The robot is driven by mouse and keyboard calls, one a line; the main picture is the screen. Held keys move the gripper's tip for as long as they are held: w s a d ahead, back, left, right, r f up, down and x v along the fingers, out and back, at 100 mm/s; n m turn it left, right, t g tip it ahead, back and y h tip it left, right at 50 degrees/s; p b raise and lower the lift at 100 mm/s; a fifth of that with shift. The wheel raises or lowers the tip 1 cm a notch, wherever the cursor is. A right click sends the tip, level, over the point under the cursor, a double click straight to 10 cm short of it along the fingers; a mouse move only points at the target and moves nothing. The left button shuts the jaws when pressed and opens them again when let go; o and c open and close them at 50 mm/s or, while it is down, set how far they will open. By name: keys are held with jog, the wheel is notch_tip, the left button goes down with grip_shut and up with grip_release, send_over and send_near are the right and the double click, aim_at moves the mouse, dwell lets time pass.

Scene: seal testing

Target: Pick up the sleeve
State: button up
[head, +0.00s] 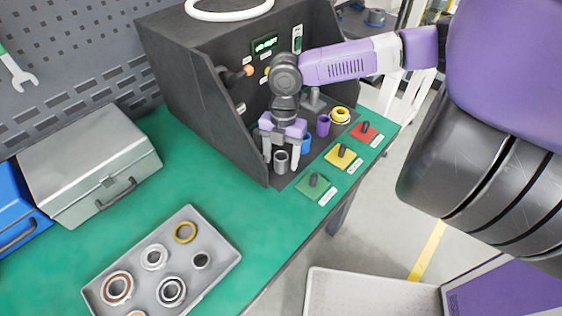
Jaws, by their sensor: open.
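A small grey hollow sleeve (281,162) stands upright at the front left of the black test rig's base. My gripper (281,167) points down over it, open, with one finger to its left and one to its right. I cannot tell whether either finger touches it. A blue sleeve (306,144) and a purple sleeve (323,126) stand in a row behind it to the right.
The black rig (205,105) walls the left and back. A yellow ringed part (340,115) ends the row. Green (312,187), yellow (343,157) and red (365,132) switch plates line the right. A grey tray (222,238) holds several rings. Green tabletop between is clear.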

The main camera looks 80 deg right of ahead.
grip_shut()
jog(key=shift+r, duration=0.15)
